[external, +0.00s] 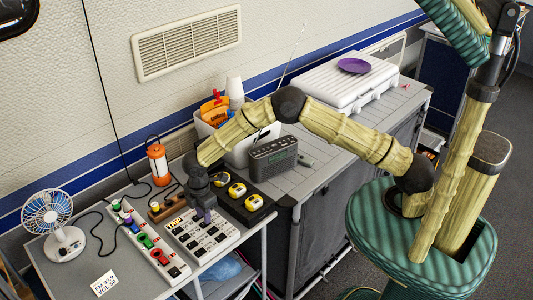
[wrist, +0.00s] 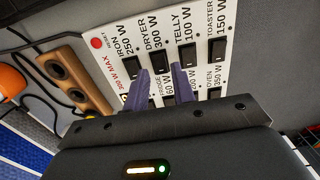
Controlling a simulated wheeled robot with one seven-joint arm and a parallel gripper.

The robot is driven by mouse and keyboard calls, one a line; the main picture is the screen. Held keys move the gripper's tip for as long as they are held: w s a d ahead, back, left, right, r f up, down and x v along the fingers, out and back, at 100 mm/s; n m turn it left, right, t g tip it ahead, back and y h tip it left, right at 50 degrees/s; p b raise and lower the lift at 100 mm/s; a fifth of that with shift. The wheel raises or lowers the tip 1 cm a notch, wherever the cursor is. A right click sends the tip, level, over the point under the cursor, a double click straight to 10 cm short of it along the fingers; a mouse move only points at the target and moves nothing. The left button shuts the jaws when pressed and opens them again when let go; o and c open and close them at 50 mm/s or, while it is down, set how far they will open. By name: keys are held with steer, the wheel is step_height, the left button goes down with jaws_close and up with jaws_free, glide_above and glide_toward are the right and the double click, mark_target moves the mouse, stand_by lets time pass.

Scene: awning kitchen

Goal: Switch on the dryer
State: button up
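A white switch panel (external: 219,240) with black rocker switches lies on the grey table, and it fills the upper middle of the wrist view (wrist: 203,20). Its outer row is labelled iron, dryer, telly and toaster. The dryer switch (wrist: 159,62) is black, under the label "DRYER 300 W". My gripper (external: 206,216) points down over the panel. In the wrist view its two purple fingers (wrist: 161,70) are apart, with nothing between them, near the dryer and telly (wrist: 189,54) switches. I cannot tell whether the fingertips touch the panel. The fingers partly hide the nearer row.
A power strip (external: 150,245) with coloured plugs lies left of the panel, with a fan (external: 50,220) beyond. An orange lantern (external: 158,165) and a black tray with yellow items (external: 237,190) stand behind. A radio (external: 273,158) is on the right counter.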

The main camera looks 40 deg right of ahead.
steer(key=shift+f, duration=1)
jaws_close()
steer(key=shift+a, duration=0.1)
steer(key=shift+a+h, duration=0.15)
steer(key=shift+h, duration=0.6)
steer(key=shift+a+h, duration=0.15)
steer(key=shift+h, duration=0.6)
jaws_free()
